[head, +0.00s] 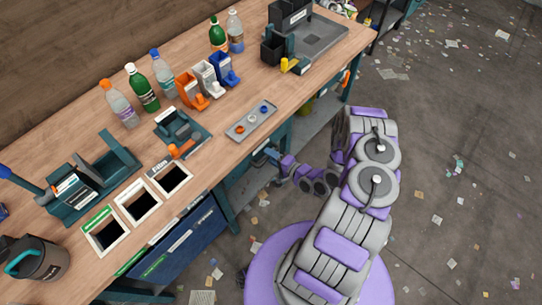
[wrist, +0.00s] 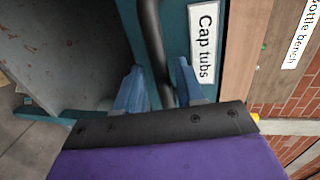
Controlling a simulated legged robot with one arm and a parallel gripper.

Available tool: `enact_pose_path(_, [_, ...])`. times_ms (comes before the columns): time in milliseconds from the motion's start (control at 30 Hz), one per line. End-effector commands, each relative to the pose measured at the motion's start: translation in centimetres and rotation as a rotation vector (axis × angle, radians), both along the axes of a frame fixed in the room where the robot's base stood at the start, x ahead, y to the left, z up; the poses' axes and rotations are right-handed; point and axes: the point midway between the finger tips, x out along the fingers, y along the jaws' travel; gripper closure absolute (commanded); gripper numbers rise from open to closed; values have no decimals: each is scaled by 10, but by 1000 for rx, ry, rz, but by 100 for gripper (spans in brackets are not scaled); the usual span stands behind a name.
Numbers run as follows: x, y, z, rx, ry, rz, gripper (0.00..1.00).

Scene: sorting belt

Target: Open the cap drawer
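The drawer front (wrist: 181,30) is teal and carries a white "Cap tubs" label (wrist: 204,45). A black bar handle (wrist: 152,40) runs along it in the wrist view. My gripper (wrist: 159,68) has one blue finger on each side of this handle. The fingers look apart, with a small gap on the right side of the bar, so it seems open around the handle. The lower part of the handle is hidden by my gripper. In the head view my gripper (head: 270,155) reaches the bench's front edge, small and partly hidden; the drawer is hard to make out there.
The wooden bench (head: 235,150) holds several bottles (head: 142,90), orange, white and blue holders (head: 206,80), a grey tray with caps (head: 251,123) and labelled openings (head: 138,204). A blue bin (head: 185,245) stands under it. The floor at right is open, with scattered paper.

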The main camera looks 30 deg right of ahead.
Motion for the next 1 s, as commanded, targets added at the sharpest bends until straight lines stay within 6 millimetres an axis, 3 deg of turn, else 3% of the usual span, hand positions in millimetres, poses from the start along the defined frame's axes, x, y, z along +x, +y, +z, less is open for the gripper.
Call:
enact_pose_path(367, [4, 0, -1, 3, 1, 0, 62])
enact_pose_path(767, [4, 0, -2, 0, 2, -1, 99])
enact_pose_path(1000, [4, 2, -3, 2, 5, 1, 100])
